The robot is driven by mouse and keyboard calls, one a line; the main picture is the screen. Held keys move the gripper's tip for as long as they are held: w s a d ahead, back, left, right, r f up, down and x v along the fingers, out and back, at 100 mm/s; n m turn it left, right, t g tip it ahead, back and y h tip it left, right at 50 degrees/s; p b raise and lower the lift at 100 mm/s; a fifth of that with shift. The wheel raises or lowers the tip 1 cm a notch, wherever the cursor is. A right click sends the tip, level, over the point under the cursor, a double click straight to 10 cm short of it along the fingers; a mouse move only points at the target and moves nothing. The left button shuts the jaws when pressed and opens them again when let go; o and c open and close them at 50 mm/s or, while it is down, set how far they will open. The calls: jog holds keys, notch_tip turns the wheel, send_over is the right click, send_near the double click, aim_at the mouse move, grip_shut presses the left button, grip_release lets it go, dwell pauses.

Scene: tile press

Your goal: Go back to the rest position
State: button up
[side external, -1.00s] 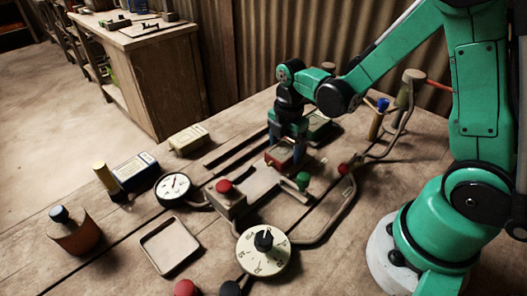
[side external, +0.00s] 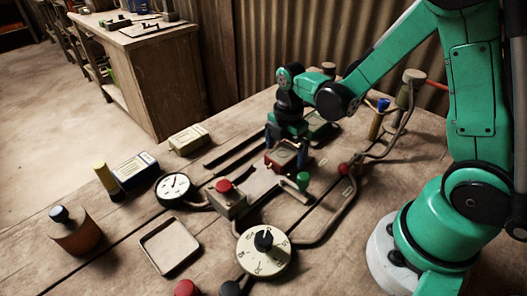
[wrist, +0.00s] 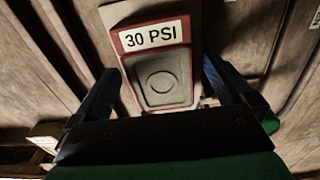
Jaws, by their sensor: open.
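My gripper (side external: 286,148) points down over a small red-framed tile holder (side external: 282,158) at the middle of the bench. Its two fingers stand apart, one on each side of the holder. In the wrist view my gripper (wrist: 160,82) is open, and a grey tile with a round mark (wrist: 162,83) lies between the fingers in the red frame. A "30 PSI" label (wrist: 152,37) is on the frame's far end. I cannot tell whether the fingers touch the frame. No clear gap shows in the side view.
A grey box with a red button (side external: 228,198), a round gauge (side external: 174,188), a numbered dial (side external: 263,252) and an empty square tray (side external: 169,246) stand in front. A green knob (side external: 303,180) and pipes are close on the right.

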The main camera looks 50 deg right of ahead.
notch_tip(320, 180, up, 5)
jog(key=shift+r, duration=0.1)
jog(key=shift+a+r, duration=0.1)
jog(key=shift+r, duration=0.2)
jog(key=r+m+t, duration=0.1)
jog(key=m, duration=0.1)
jog(key=s+r+m, duration=0.1)
jog(key=m, duration=0.1)
jog(key=a+r+m+t, duration=0.1)
jog(key=m, duration=0.1)
jog(key=shift+s+a+r+t, duration=0.1)
jog(key=shift+s+r+t, duration=0.1)
jog(key=shift+r+t, duration=0.1)
jog(key=s+r+m+t, duration=0.1)
jog(key=m, duration=0.3)
jog(key=s+a+r+m+t, duration=0.1)
jog(key=m+t, duration=0.1)
jog(key=m, duration=0.2)
jog(key=s+a+r+m+t, duration=0.1)
jog(key=m, duration=0.3)
jog(key=shift+r+t, duration=0.2)
jog(key=shift+t, duration=0.1)
